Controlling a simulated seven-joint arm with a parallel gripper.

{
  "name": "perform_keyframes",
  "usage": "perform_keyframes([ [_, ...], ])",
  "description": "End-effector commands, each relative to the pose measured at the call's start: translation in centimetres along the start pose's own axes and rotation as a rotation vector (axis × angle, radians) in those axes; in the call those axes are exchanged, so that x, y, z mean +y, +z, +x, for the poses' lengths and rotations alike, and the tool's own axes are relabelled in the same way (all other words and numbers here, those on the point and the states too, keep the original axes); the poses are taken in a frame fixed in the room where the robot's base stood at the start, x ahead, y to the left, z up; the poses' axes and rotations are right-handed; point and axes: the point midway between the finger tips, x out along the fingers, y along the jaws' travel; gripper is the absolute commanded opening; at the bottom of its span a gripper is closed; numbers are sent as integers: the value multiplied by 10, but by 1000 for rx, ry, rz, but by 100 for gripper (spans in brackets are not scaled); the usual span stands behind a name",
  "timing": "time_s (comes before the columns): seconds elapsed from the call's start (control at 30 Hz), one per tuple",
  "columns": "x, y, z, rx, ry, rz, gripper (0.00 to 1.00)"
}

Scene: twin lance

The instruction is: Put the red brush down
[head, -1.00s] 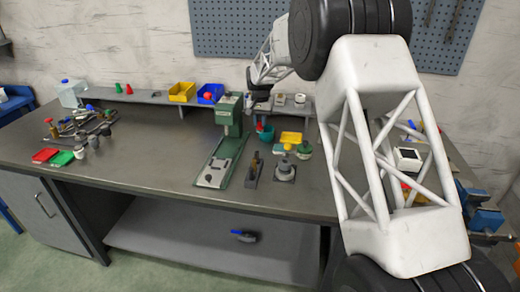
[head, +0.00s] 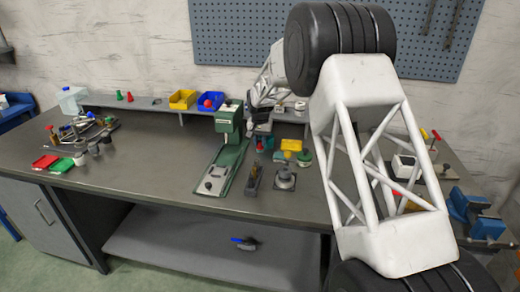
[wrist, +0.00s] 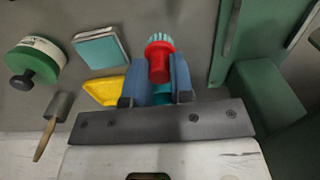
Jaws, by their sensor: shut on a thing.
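The red brush (wrist: 159,66) is between the two blue-grey fingers of my gripper (wrist: 157,82) in the wrist view. Its pale, teal-tinted bristle end points to the top of that view. My gripper is shut on it. A teal thing (wrist: 162,95) shows partly behind the brush; the fingers hide most of it. In the head view my gripper (head: 262,138) is low over the bench, just right of the green press (head: 229,135). The brush is too small there to make out clearly, and I cannot tell whether it touches the bench.
A grey round-based thing (head: 285,178) and a dark plane-like tool (head: 254,178) stand in front. The bench (head: 140,185) is clear left of the press.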

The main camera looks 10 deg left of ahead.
Motion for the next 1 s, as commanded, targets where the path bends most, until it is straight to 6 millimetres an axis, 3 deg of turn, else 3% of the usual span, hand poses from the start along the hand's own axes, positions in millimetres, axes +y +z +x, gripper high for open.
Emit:
perform_keyframes([
  [0.3, 0, 0, 36, 0, 0, 0, 0],
  [0.83, 0, 0, 42, 0, 0, 0, 0],
  [0.87, 0, 0, 42, 0, 0, 0, 27],
  [1.0, 0, 0, 42, 0, 0, 0, 48],
])
